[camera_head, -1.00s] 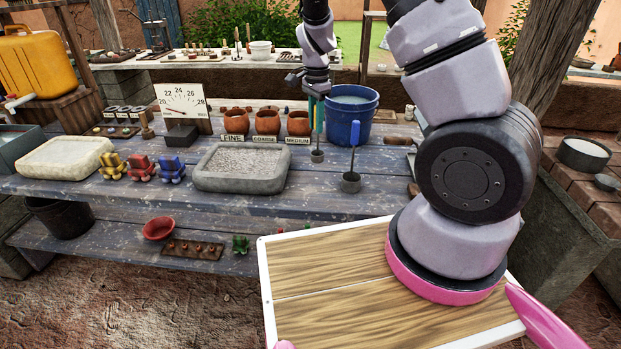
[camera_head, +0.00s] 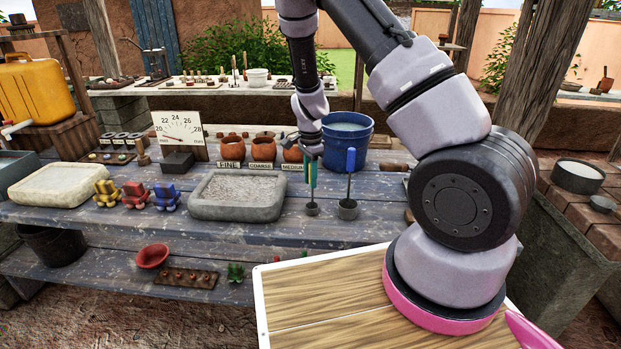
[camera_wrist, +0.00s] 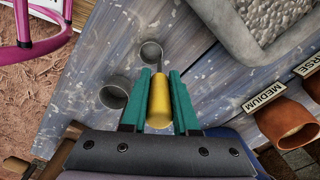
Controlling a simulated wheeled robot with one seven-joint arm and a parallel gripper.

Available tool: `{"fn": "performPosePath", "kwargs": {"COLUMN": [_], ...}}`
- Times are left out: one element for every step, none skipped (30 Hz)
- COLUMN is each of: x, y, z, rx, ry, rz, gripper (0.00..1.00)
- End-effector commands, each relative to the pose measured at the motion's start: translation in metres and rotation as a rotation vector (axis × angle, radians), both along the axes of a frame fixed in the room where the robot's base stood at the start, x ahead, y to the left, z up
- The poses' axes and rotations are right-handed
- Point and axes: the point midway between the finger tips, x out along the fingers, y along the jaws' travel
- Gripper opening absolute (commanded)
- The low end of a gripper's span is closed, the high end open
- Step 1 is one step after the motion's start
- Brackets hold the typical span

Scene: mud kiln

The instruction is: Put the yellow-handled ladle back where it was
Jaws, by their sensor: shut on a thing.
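My gripper (camera_head: 311,183) has green fingers and is shut on the yellow handle of a ladle. The yellow handle (camera_wrist: 159,100) shows between the fingers in the wrist view, and its small grey cup (camera_wrist: 151,52) is beyond the fingertips. In the head view the ladle hangs upright with its cup (camera_head: 312,209) low over the grey table; the fingers hide most of the handle. I cannot tell whether the cup touches the table. A blue-handled ladle (camera_head: 350,162) stands upright just to the right; a larger grey cup (camera_wrist: 114,92) beside mine shows in the wrist view.
A grey stone tray (camera_head: 238,208) lies left of the ladle. Clay pots (camera_head: 263,148) with labels and a blue bucket (camera_head: 367,157) stand behind. Colored figures (camera_head: 135,195) and a pale slab (camera_head: 62,186) are further left.

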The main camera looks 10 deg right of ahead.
Motion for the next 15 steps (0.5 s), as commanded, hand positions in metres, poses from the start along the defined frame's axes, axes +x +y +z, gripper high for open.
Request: {"fn": "performPosePath", "kwargs": {"x": [0.0, 0.0, -0.0001, -0.0001, -0.0001, -0.0001, -0.0001, -0.0001, -0.0001, -0.0001, -0.0001, -0.0001, -0.0001, -0.0001, -0.0001], "y": [0.0, 0.0, -0.0001, -0.0001, -0.0001, 0.0, 0.0, 0.0001, 0.0001, 0.0001, 0.0, 0.0, 0.0, 0.0, 0.0], "z": [0.0001, -0.0001, -0.0008, -0.0017, -0.0028, -0.0036, -0.0033, -0.0032, -0.0031, -0.0031, -0.003, -0.003, -0.003, -0.003, -0.0029], "rx": [0.0, 0.0, 0.0, 0.0, 0.0, 0.0, 0.0, 0.0, 0.0, 0.0, 0.0, 0.0, 0.0, 0.0, 0.0], "ry": [0.0, 0.0, 0.0, 0.001, 0.001, 0.001, 0.0, 0.0, 0.0, 0.0, 0.0, 0.0, 0.0, 0.0, 0.0], "rz": [0.0, 0.0, 0.0, 0.0, 0.0, 0.0, 0.0, 0.0, 0.0, 0.0, 0.0, 0.0, 0.0, 0.0, 0.0], "gripper": [0.0, 0.0, 0.0, 0.0, 0.0, 0.32, 0.44, 0.55, 0.58, 0.58, 0.58, 0.58, 0.58, 0.58, 0.58]}}
